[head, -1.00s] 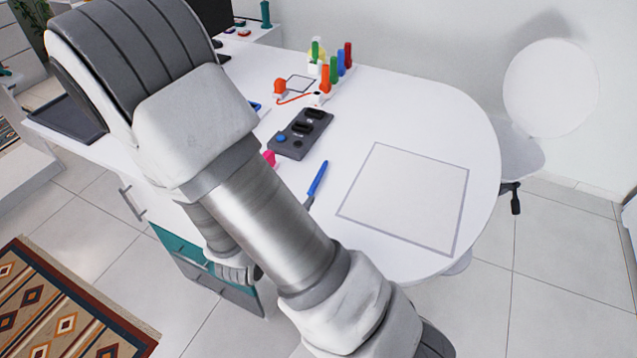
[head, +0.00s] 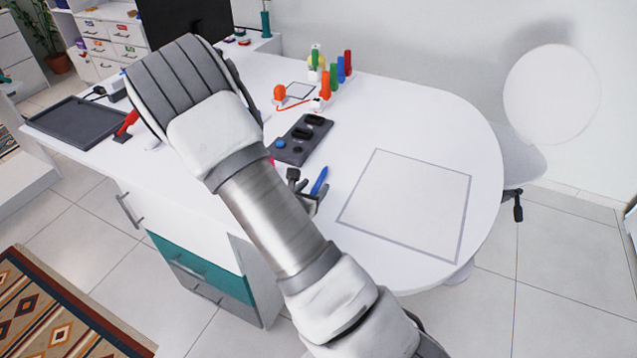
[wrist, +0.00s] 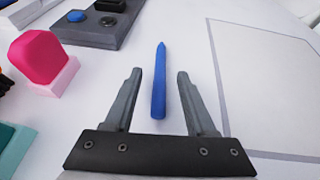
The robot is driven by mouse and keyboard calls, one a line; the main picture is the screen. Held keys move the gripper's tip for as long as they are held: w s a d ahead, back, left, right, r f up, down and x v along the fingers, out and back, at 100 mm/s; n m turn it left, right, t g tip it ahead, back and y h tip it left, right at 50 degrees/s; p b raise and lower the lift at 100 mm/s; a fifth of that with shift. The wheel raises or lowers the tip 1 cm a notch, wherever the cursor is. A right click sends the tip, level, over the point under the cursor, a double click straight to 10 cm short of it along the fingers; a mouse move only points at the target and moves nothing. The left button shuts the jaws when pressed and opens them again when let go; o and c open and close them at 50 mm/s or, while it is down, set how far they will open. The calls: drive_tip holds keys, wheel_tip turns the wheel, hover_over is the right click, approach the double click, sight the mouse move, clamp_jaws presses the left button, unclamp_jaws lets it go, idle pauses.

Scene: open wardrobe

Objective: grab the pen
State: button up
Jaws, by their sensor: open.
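The blue pen (head: 319,181) lies on the white desk, left of the outlined square. In the wrist view the pen (wrist: 159,85) points away from me, and its near end lies between the fingertips. My gripper (wrist: 156,75) is open, with one finger on each side of the pen and a gap to both. In the head view my gripper (head: 304,182) shows only in part beside the pen, and my arm hides the rest. I cannot tell how high the fingers are above the desk.
A grey panel (head: 290,151) with dark parts lies behind the pen. A pink block (wrist: 40,62) on a pale base is to the left. Several coloured upright pieces stand farther back. The outlined square (head: 405,205) on the right is empty. A dark tray (head: 75,123) is far left.

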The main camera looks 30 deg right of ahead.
drive_tip(key=shift+w+d+f, duration=0.25)
drive_tip(key=shift+w+d, duration=0.2)
drive_tip(key=shift+d, duration=0.1)
clamp_jaws()
idle(1.0)
